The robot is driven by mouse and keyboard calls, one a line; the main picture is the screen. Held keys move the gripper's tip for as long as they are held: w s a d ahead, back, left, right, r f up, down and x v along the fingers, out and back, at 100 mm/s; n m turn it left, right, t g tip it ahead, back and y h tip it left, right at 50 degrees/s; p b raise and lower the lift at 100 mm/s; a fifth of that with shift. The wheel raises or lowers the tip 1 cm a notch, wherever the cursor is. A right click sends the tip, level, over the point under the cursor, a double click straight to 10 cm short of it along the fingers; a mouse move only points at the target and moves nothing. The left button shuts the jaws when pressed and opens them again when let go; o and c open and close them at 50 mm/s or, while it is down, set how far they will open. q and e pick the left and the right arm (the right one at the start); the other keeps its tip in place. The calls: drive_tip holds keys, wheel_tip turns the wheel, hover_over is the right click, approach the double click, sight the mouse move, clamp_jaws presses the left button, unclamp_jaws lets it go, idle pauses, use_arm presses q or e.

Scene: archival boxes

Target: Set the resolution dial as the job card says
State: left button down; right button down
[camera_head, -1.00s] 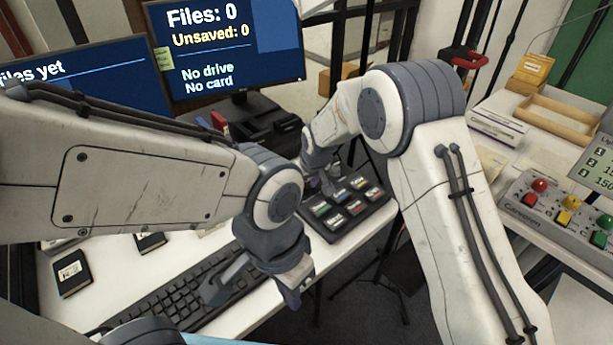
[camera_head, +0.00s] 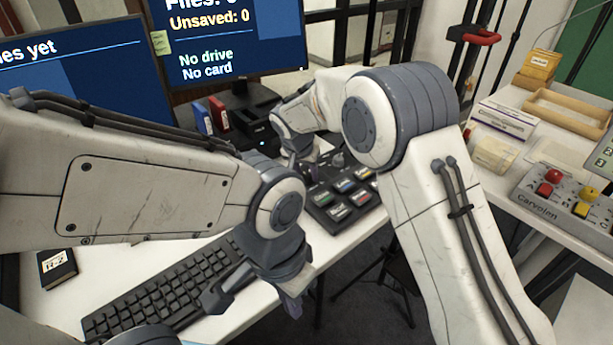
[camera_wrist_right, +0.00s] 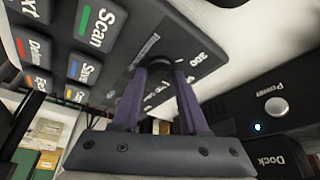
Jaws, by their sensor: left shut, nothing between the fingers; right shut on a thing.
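My right gripper (camera_wrist_right: 160,78) is shut on the dial, one purple-grey finger on each side. The fingers hide part of the dial and its markings, so its setting cannot be read. In the head view my right gripper (camera_head: 298,170) is at the panel's far left part, partly hidden by my arm. My left gripper (camera_head: 290,305) is shut and empty near the desk's front edge. I cannot make out a job card.
The panel's labelled keys (camera_head: 345,186) lie right beside my right gripper. A keyboard (camera_head: 165,293) is left of my left gripper. A monitor (camera_head: 235,45) reads "No drive, No card". A button box (camera_head: 570,205) stands on the right table. A Dock unit (camera_wrist_right: 275,160) is near the right wrist.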

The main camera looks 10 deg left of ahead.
idle(0.5)
drive_tip(key=shift+c, duration=2.2)
unclamp_jaws()
drive_tip(key=v, duration=1)
drive_tip(key=shift+r+p, duration=0.25)
drive_tip(key=shift+p, duration=0.1)
drive_tip(key=shift+s, duration=0.15)
